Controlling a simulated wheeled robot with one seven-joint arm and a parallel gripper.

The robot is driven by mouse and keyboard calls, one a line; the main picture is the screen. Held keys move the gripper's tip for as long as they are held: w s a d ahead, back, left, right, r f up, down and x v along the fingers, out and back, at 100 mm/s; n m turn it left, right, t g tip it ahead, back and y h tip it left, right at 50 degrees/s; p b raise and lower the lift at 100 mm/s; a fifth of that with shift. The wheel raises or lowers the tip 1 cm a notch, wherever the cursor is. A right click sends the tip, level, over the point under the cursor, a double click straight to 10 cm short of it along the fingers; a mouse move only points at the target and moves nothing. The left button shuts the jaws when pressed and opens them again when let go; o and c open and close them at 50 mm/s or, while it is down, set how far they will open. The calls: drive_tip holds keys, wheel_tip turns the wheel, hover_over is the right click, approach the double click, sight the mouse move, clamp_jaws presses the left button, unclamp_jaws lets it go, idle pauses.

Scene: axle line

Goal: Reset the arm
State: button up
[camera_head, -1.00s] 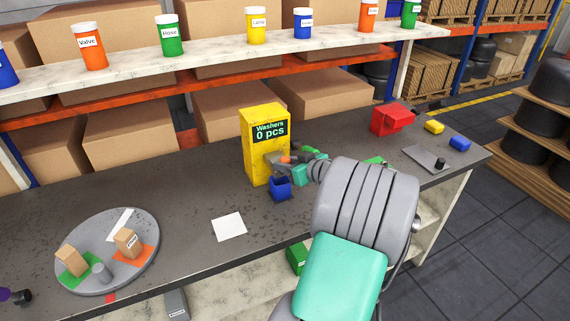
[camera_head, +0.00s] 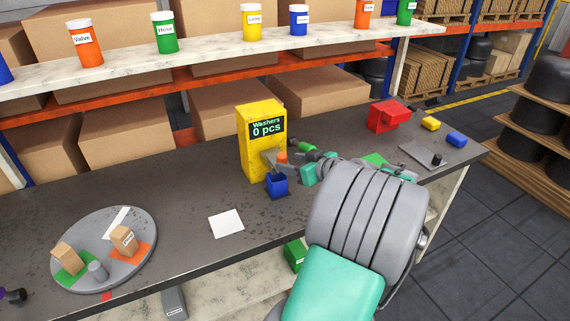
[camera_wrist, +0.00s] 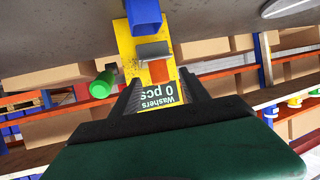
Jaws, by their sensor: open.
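My gripper (camera_wrist: 160,88) is open, with nothing between its two dark fingers in the wrist view. In the head view my arm reaches over the workbench (camera_head: 190,185), and its end is just right of the yellow washers dispenser (camera_head: 249,150), partly hidden by my own wrist. The dispenser reads "Washers 0 pcs" and shows upside down in the wrist view (camera_wrist: 126,45), beyond the fingers. A small blue bin (camera_head: 277,188) stands at the dispenser's front; it also shows in the wrist view (camera_wrist: 144,14).
An orange part (camera_head: 282,158) and a green cylinder (camera_head: 306,147) are by the dispenser. A red bin (camera_head: 386,116) stands at the back right. A round grey tray (camera_head: 135,217) with boxes is at left, a white card (camera_head: 226,223) in the middle. A shelf (camera_head: 200,56) with jars runs behind.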

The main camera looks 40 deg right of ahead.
drive_tip(key=s+a+f+m+g, duration=0.2)
drive_tip(key=s+f+m+g, duration=0.25)
drive_tip(key=s, duration=0.25)
drive_tip(key=s+a+f+m+g+y, duration=0.1)
drive_tip(key=s+a+f+m+g, duration=0.2)
drive_tip(key=s+f, duration=0.4)
drive_tip(key=s+a+f+m+g, duration=0.2)
drive_tip(key=s+f+m+g, duration=0.2)
drive_tip(key=s, duration=0.4)
drive_tip(key=w+a+r+n, duration=0.3)
drive_tip(key=a+n, duration=0.1)
drive_tip(key=a, duration=0.5)
drive_tip(key=w+a+r+n+t, duration=0.1)
drive_tip(key=w+a+r+n, duration=0.3)
drive_tip(key=a, duration=0.5)
drive_tip(key=w+a+r+n, duration=0.4)
drive_tip(key=a, duration=0.5)
drive_tip(key=shift+w+h, duration=0.25)
drive_tip(key=shift+h, duration=0.15)
drive_tip(key=shift+t, duration=0.25)
